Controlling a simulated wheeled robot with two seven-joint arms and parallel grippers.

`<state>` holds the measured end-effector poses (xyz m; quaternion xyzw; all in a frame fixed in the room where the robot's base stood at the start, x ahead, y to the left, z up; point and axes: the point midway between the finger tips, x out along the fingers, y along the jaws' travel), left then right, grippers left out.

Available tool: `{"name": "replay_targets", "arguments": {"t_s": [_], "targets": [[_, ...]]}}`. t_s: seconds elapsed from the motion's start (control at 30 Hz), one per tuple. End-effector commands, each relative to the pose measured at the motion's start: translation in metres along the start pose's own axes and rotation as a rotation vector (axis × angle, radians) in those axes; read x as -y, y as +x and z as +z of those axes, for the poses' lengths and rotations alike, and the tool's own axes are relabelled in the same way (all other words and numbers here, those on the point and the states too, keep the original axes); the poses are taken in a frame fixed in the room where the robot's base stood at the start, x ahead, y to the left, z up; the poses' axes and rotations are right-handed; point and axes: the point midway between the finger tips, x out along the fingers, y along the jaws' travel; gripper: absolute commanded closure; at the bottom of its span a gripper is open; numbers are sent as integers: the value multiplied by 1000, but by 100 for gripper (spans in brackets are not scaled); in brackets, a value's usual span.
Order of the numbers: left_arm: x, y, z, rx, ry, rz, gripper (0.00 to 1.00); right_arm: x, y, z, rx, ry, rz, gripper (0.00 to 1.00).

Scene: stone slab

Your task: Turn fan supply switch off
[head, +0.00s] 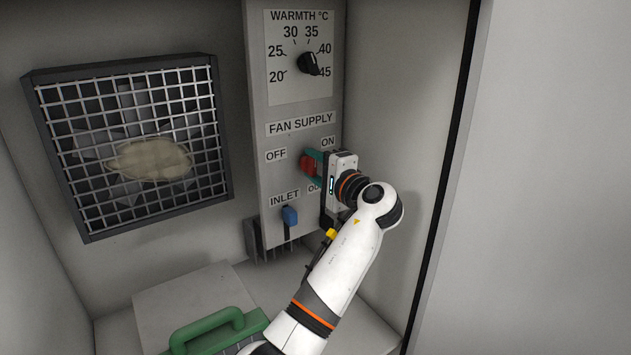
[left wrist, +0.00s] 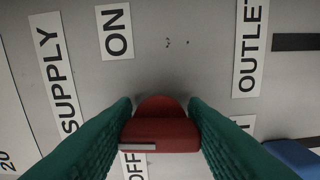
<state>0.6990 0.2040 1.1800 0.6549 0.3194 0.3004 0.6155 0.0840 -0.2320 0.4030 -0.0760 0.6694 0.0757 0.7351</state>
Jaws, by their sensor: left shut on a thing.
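The red fan supply switch (head: 307,164) is on the grey panel below the FAN SUPPLY label, between the OFF label (head: 276,155) on its left and the ON label (head: 328,142) at its upper right. My left gripper (head: 311,167) is shut on it, with green fingers on both sides. In the left wrist view the red switch (left wrist: 160,134) sits between the fingertips and shows a pale mark on its face. There the ON label (left wrist: 115,32) is clear, and the OFF label (left wrist: 133,166) is partly hidden. My right gripper is not in view.
A blue inlet lever (head: 290,215) sits just below on the panel, and a warmth dial (head: 308,64) above. A mesh-covered fan (head: 130,140) with a pale clump on it is at left. A green-handled item (head: 207,333) lies below. A wall stands close on the right.

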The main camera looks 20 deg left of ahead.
Motion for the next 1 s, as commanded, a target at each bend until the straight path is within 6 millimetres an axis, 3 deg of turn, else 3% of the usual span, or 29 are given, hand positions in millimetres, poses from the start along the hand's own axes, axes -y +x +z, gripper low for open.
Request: {"name": "replay_targets", "arguments": {"t_s": [0.03, 0.5, 1.0], "targets": [[4, 1, 0, -1, -47, 2, 83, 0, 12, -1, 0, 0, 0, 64], [0, 1, -1, -2, -479, 4, 83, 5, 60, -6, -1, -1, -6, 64], [-4, 1, -2, -1, -745, 3, 83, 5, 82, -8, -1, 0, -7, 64]]}}
